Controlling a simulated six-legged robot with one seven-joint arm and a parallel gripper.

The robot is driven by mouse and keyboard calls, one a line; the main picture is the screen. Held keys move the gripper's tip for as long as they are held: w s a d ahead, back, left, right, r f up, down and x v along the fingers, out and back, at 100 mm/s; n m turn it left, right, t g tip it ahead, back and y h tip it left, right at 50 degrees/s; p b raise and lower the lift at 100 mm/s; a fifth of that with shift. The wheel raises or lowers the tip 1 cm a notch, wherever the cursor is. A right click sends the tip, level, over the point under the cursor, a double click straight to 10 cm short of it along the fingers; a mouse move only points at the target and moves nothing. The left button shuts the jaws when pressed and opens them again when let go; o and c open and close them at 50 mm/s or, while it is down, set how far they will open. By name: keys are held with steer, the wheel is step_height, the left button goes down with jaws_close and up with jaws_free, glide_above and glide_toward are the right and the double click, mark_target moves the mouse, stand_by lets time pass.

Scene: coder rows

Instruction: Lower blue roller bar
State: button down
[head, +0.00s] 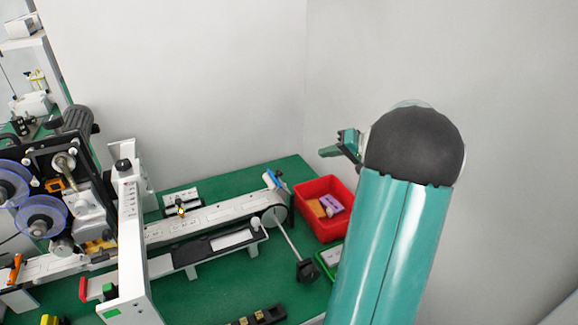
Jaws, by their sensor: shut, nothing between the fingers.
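A small blue bar (271,181), likely the roller bar, sits tilted up at the far right end of the conveyor (215,215). It is small in the picture, so its exact angle and hinge are hard to tell. My gripper (328,151) is shut and empty. It is seen partly from behind my arm, above and right of the blue bar in the picture, and apart from it. Part of the gripper is hidden by my arm's dark rounded joint.
A red bin (325,229) with small boxes stands right of the conveyor end. A green tray (327,262) is below it. A coder machine with blue reels (42,215) and a white control post (128,230) stand left. A thin rod (290,243) leans out near the front.

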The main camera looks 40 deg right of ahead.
mark_target(269, 186)
steer(key=s+a+f+x, duration=0.1)
steer(key=a+x, duration=0.1)
steer(key=x, duration=1)
steer(key=shift+a+f, duration=0.2)
steer(key=shift+a, duration=0.15)
steer(key=shift+w+a+n+h, duration=0.25)
steer(key=shift+a+n+h, duration=0.05)
steer(key=shift+a, duration=0.1)
steer(key=shift+w+a+g+h, duration=0.15)
steer(key=shift+a+g+h, duration=0.25)
steer(key=shift+a, duration=0.05)
steer(key=shift+w+a+n+g+h, duration=0.25)
steer(key=shift+a+n+g+h, duration=0.05)
steer(key=shift+a+n+h, duration=0.55)
steer(key=a+f+n+h, duration=0.1)
steer(key=a+g+h, duration=0.1)
steer(key=h, duration=0.1)
steer(key=shift+w+a+f+n, duration=0.35)
steer(key=shift+w+a, duration=0.05)
steer(key=shift+w+a+f, duration=0.1)
steer(key=shift+a+f, duration=0.1)
steer(key=shift+f, duration=0.1)
